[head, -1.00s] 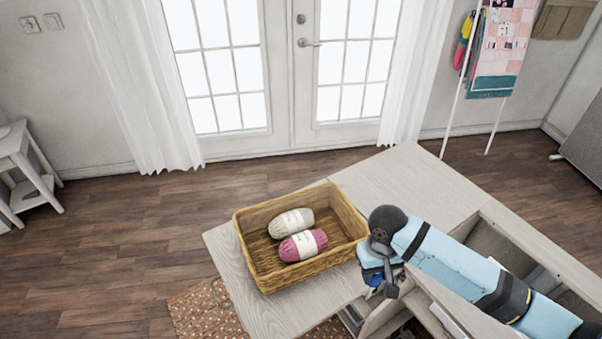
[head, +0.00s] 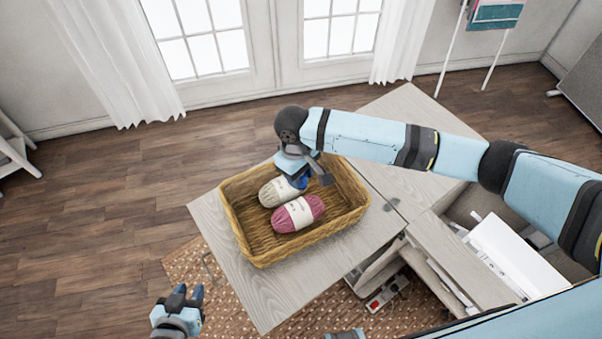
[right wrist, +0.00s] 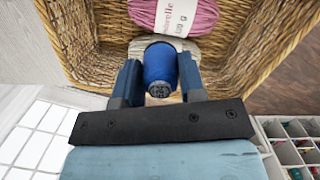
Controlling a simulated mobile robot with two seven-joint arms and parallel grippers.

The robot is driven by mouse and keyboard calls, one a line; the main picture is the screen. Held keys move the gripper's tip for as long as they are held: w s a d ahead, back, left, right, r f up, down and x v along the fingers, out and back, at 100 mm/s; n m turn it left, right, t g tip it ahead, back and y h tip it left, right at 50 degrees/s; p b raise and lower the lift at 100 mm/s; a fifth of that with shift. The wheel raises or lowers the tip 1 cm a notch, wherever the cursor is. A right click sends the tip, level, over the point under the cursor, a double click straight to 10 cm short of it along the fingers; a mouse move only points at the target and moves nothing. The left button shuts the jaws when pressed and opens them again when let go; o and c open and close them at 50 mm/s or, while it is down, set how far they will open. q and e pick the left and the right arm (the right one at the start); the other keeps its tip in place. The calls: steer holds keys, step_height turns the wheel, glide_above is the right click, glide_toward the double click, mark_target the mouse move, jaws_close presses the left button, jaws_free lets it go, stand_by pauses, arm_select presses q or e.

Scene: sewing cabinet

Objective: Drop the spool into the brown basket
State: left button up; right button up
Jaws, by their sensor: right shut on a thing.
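The brown wicker basket (head: 250,245) stands on the light wooden tabletop and holds a cream yarn skein (head: 272,195) and a pink yarn skein (head: 300,213). My right gripper (head: 298,181) is over the basket, above its far part near the cream skein. In the right wrist view, the gripper (right wrist: 158,80) is shut on a blue spool (right wrist: 160,66), with the basket (right wrist: 85,40) below it. My left gripper (head: 185,295) is away from the basket at the lower left, with its fingers apart and nothing between them.
The cabinet's open compartments (head: 500,250) lie right of the basket, with a white sheet-like item inside. The tabletop (head: 405,115) behind the basket is bare. A patterned rug (head: 190,262) lies on the wooden floor.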

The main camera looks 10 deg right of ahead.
step_height(320, 180, down, 5)
steer(key=b, duration=0.6)
steer(key=shift+w+f, duration=0.1)
steer(key=shift+f, duration=0.05)
steer(key=shift+f+b, duration=0.15)
steer(key=shift+b, duration=0.3)
steer(key=o, duration=1)
steer(key=r, duration=0.4)
steer(key=w+r, duration=0.1)
steer(key=r, duration=0.4)
steer(key=a+r, duration=0.1)
steer(key=r, duration=0.4)
steer(key=shift+w, duration=0.15)
steer(key=shift+d, duration=0.1)
steer(key=shift+f, duration=0.1)
